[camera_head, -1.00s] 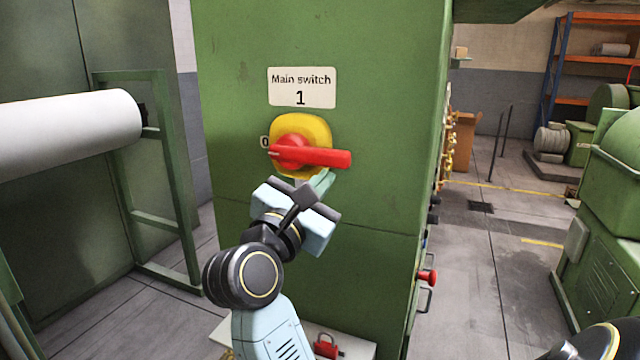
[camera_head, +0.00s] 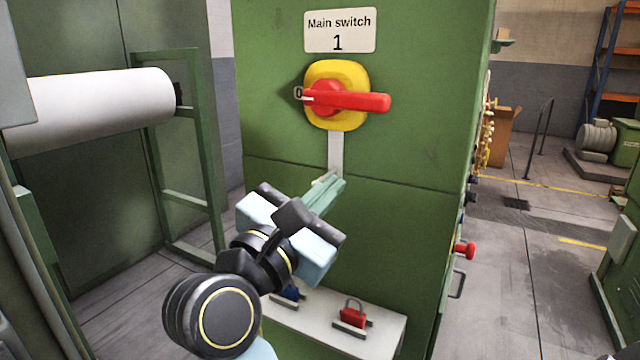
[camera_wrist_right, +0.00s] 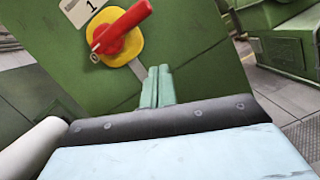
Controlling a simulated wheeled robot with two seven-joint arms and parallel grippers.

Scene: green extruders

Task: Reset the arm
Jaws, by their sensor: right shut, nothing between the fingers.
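My right gripper (camera_head: 332,186) is in front of the green cabinet, below the main switch, with its pale green fingers together and nothing between them. Its fingers also show in the right wrist view (camera_wrist_right: 157,86). The red switch handle (camera_head: 355,101) on its yellow plate (camera_head: 348,122) lies roughly level, its white pointer toward the 0 mark. The fingers are below the handle and apart from it. The switch also shows in the right wrist view, with its red handle (camera_wrist_right: 128,22) at the top. My left gripper is not in view.
A white ledge (camera_head: 375,342) at the cabinet's foot holds a red padlock (camera_head: 352,315) and a blue item (camera_head: 288,294). A large white roll (camera_head: 100,108) in a green frame (camera_head: 205,160) stands on the left. The floor to the right (camera_head: 520,255) is open.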

